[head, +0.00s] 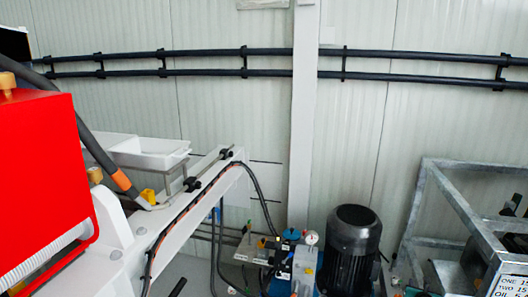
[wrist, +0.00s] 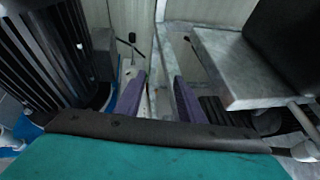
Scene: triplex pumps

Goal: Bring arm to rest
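My gripper (wrist: 159,80) shows in the wrist view, with two purple fingers apart and nothing between them. Its teal body fills the bottom of that view behind a dark bar. A dark ribbed motor is to the left of the fingers. A grey metal surface is to the right; contact with either cannot be told. My gripper does not show in the head view.
In the head view, a red housing (head: 45,170) fills the left. A black motor (head: 350,250) stands at bottom centre, with a galvanized frame (head: 430,200) to its right. Black pipes (head: 270,52) cross the pale wall. A white beam (head: 200,195) slopes at centre left.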

